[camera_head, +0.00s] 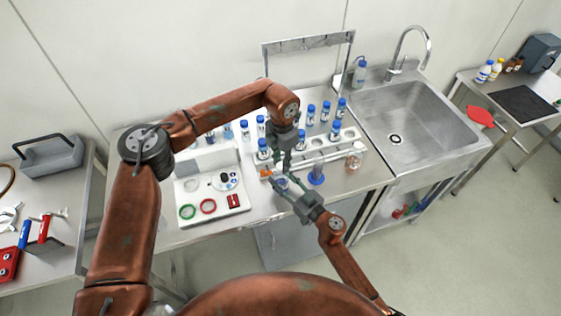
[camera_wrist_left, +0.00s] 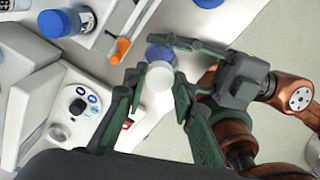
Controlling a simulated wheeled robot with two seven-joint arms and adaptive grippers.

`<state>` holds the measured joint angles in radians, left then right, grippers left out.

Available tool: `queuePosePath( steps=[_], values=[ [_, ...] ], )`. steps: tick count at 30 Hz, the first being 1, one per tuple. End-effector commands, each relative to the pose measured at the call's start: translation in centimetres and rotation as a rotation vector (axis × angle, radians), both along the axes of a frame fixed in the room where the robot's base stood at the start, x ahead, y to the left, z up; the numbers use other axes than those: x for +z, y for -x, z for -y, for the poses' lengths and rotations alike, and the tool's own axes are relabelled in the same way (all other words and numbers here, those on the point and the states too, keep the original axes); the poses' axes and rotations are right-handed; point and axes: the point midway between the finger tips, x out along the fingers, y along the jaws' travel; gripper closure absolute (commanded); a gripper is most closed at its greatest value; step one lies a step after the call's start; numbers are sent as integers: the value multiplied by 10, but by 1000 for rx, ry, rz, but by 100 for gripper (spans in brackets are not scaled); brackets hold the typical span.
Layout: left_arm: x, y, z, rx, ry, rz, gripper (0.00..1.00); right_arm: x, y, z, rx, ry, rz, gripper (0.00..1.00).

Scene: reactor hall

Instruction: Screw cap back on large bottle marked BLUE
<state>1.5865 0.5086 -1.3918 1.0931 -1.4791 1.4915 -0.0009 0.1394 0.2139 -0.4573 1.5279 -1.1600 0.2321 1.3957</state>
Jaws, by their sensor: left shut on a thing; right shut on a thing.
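My left gripper (camera_head: 285,166) points down above the front of the bench, its fingers closed around a small round white cap (camera_wrist_left: 160,77). Directly beneath the cap is a blue round bottle (camera_wrist_left: 157,53), which shows small and bluish in the head view (camera_head: 281,184). My right gripper (camera_head: 282,185) reaches in from the lower right with its fingers around this bottle. The cap and bottle are in line and very close; I cannot tell whether they touch or are threaded. The bottle's marking is hidden.
Several blue-capped bottles (camera_head: 311,113) stand behind the grippers. A clear vessel with a blue base (camera_head: 316,176) and a small jar (camera_head: 354,157) stand to the right. A white tray (camera_head: 190,184) with rings lies left. The sink (camera_head: 410,120) is farther right.

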Motion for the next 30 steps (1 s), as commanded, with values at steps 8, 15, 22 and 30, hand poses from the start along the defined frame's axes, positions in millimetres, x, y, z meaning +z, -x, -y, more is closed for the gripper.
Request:
queuePosePath(
  steps=[8, 15, 22, 30],
  values=[
    [0, 1, 1, -431, 1, 0, 83, 0, 0, 0, 0, 1, -1, 100],
    [0, 2, 1, -910, 1, 0, 83, 0, 0, 0, 0, 1, -1, 100],
    [-1, 3, 1, -1369, 3, 1, 83, 0, 0, 0, 0, 1, -1, 100],
    [-1, 4, 1, -1906, 3, 0, 83, 0, 0, 0, 0, 1, -1, 100]
  ],
)
